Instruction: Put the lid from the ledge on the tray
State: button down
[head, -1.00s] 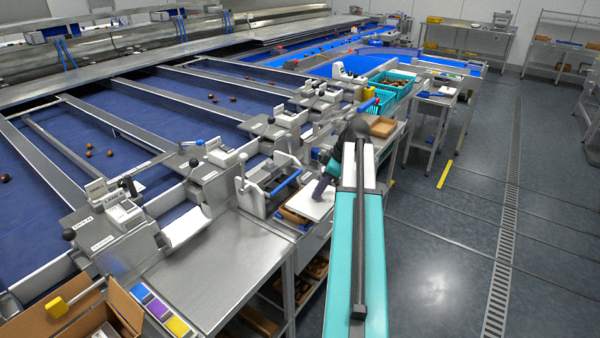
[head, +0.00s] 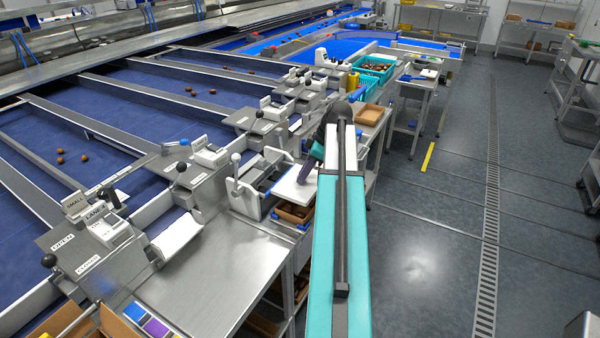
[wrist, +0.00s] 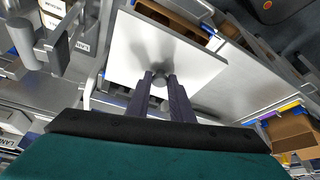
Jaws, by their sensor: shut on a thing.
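The lid is a flat white square plate (head: 292,187) with a small grey knob, in front of my arm in the head view. In the wrist view the lid (wrist: 150,50) lies across the upper middle. My gripper (wrist: 160,80) is shut on its knob, one dark finger on each side. In the head view my gripper (head: 306,170) is partly hidden by my arm. A brown tray (head: 294,213) shows just below the lid's near edge, and part of it (wrist: 178,22) shows past the lid in the wrist view. I cannot tell whether the lid touches anything.
A lever-handled metal station (head: 245,190) stands close left of the lid. A bare steel bench top (head: 225,260) lies nearer. A brown box (head: 370,114) and teal crates (head: 375,68) stand farther back. The grey floor (head: 420,240) on the right is clear.

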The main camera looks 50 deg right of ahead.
aim_at(306, 182)
jog(key=shift+w+a+f, duration=0.1)
jog(key=shift+w, duration=0.05)
jog(key=shift+f, duration=0.1)
jog(key=shift+f+b, duration=1.65)
jog(key=shift+f, duration=1.35)
jog(key=shift+f+b, duration=0.55)
jog(key=shift+f, duration=0.25)
dwell(1.0)
jog(key=c, duration=1.1)
grip_release()
jog(key=shift+r, duration=0.1)
jog(key=shift+r+p, duration=1.75)
jog(key=shift+r, duration=1.65)
